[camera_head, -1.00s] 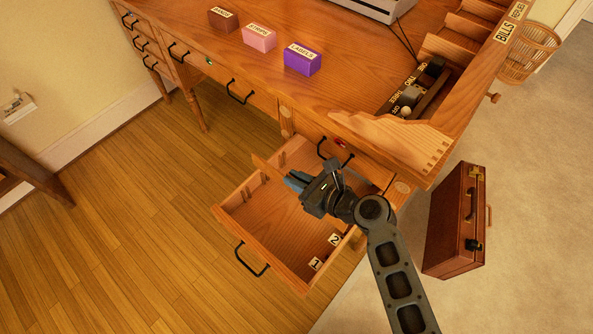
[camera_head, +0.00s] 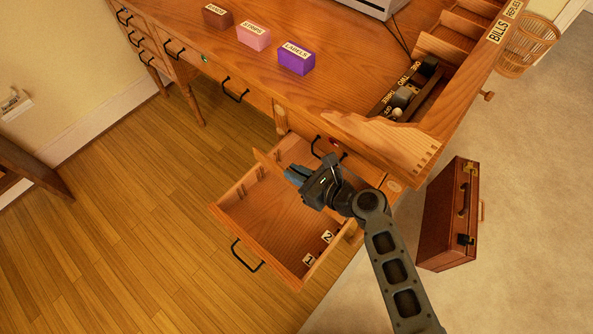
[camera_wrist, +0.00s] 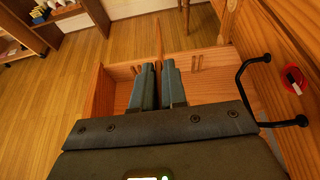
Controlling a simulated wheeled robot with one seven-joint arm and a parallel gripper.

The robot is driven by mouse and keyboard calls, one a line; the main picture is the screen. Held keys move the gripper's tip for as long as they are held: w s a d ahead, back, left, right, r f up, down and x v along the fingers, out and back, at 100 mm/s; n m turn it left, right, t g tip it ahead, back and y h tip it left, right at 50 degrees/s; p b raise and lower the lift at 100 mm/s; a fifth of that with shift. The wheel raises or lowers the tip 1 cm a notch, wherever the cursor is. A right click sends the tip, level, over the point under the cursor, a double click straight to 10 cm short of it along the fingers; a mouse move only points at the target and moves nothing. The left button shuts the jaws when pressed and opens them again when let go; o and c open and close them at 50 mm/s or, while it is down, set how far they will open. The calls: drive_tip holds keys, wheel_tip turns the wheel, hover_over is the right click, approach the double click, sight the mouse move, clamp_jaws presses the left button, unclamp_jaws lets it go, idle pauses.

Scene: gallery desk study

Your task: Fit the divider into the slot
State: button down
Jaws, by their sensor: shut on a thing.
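My gripper (camera_head: 291,172) is shut on the divider (camera_head: 268,167), a thin wooden panel held on edge above the open drawer (camera_head: 227,241). In the wrist view the divider (camera_wrist: 158,38) shows as a narrow upright strip beyond the gripper fingers (camera_wrist: 157,68); its lower part is hidden behind them. Paired wooden strips forming slots (camera_head: 242,190) stand on the drawer's far-left wall. Two such pairs (camera_wrist: 195,62) also show in the wrist view. Number plates 1 (camera_head: 308,259) and 2 (camera_head: 327,237) mark the opposite wall. The divider looks apart from the slots, but its lower edge is hidden.
The desk (camera_head: 340,85) overhangs the drawer's rear, with black handles on its front. A red round object (camera_wrist: 291,80) shows beside a handle. Purple, pink and brown labelled blocks stand on top. A brown briefcase (camera_head: 449,215) stands to the right. The drawer floor looks clear.

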sight(296, 188)
drive_tip(key=shift+f+b, duration=1.95)
drive_tip(key=shift+f, duration=0.6)
drive_tip(key=shift+f+b, duration=2.85)
drive_tip(key=shift+f, duration=0.95)
drive_tip(key=c, duration=1.1)
unclamp_jaws()
drive_tip(key=p+v, duration=0.1)
drive_tip(key=v, duration=0.6)
drive_tip(key=shift+s+d+p, duration=0.25)
drive_tip(key=shift+d+p, duration=0.05)
drive_tip(key=shift+r, duration=0.15)
